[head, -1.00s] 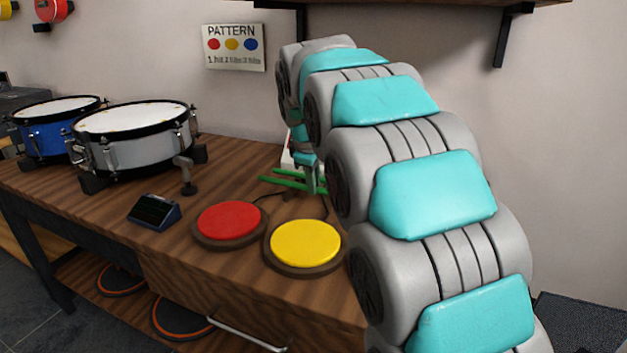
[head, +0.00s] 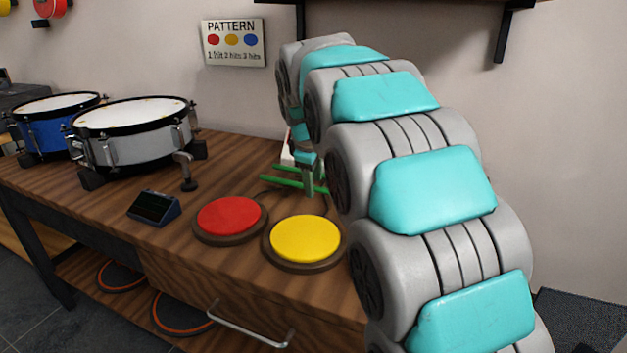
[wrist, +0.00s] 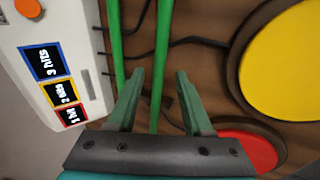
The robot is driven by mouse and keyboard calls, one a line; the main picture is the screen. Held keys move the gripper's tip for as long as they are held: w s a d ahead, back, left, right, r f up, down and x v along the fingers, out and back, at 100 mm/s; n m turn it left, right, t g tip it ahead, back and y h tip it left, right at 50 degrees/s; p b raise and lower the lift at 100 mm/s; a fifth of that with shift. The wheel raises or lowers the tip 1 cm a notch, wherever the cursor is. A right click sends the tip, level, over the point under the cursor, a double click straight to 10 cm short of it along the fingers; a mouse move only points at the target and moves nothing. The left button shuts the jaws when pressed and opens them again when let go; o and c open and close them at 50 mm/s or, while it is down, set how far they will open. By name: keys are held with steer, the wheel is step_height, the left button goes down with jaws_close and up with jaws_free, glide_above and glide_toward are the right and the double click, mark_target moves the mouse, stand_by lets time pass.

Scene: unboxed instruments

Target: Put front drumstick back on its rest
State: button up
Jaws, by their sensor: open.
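Two green drumsticks lie side by side on the wooden bench behind the pads. The front drumstick (head: 280,183) is the one nearer the pads; it also shows in the wrist view (wrist: 163,45). The rear drumstick (wrist: 115,45) lies nearer the white box. My gripper (head: 308,190) is over the sticks, pointing down. In the wrist view my gripper (wrist: 160,75) is open, with the front drumstick running lengthwise between its fingers. I cannot tell whether either finger touches it. No rest can be made out clearly.
A red pad (head: 229,216) and a yellow pad (head: 305,238) lie in front of the sticks, with black cables behind. A white box (wrist: 50,60) with hit labels stands close behind. A small dark display (head: 154,207) and a silver drum (head: 135,140) are to the left.

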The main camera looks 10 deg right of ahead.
steer(key=v, duration=0.7)
steer(key=shift+r, duration=0.4)
steer(key=shift+s+a, duration=0.1)
steer(key=shift+a, duration=0.05)
